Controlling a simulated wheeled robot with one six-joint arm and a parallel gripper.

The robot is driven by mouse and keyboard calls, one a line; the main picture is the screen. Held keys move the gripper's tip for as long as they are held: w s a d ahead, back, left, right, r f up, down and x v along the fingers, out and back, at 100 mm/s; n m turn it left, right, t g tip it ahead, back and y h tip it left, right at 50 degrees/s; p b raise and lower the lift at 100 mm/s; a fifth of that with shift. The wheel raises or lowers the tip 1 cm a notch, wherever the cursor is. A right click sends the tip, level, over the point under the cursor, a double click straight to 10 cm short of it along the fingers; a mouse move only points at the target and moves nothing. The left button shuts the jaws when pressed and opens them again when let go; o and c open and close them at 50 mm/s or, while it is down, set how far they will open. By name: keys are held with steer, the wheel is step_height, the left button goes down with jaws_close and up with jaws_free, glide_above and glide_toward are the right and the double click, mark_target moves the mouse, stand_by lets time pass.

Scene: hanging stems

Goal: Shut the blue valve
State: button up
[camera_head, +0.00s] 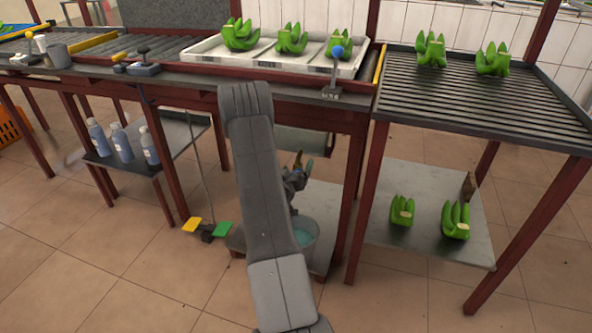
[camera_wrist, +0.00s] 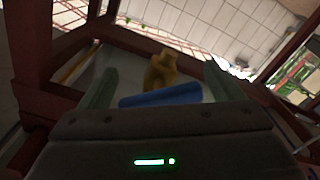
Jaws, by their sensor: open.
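The blue valve shows in the wrist view as a blue lever handle (camera_wrist: 160,96) lying crosswise, with a brass-yellow body (camera_wrist: 160,69) behind it. My gripper (camera_wrist: 162,88) is open, with one greenish-grey finger on each side of the handle. The handle lies between the fingers, seemingly untouched; its exact depth is unclear. In the head view my gripper (camera_head: 299,168) is under the bench, partly hidden by my arm. A small blue piece, seemingly the valve handle (camera_head: 309,167), shows beside it. I cannot tell how the handle lies relative to the pipe.
A bucket (camera_head: 304,232) stands below my gripper on a low shelf. A dark red bench leg (camera_head: 355,190) is close on the right. A blue-knobbed lever (camera_head: 336,70) stands on the bench above. Bottles (camera_head: 122,143) stand at left, and yellow and green pedals (camera_head: 207,230) on the floor.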

steer(key=c, duration=1)
steer(key=shift+f+m+b, duration=0.1)
steer(key=shift+m+b, duration=0.2)
steer(key=shift+b, duration=0.2)
steer(key=shift+f+m+b, duration=0.1)
steer(key=shift+m+b, duration=0.4)
steer(key=shift+b, duration=0.35)
steer(key=m+b, duration=0.2)
steer(key=b, duration=0.1)
steer(key=m+b, duration=0.3)
steer(key=shift+b, duration=0.3)
steer(key=shift+r+m+b, duration=0.2)
steer(key=shift+m+b, duration=0.5)
steer(key=shift+r, duration=0.1)
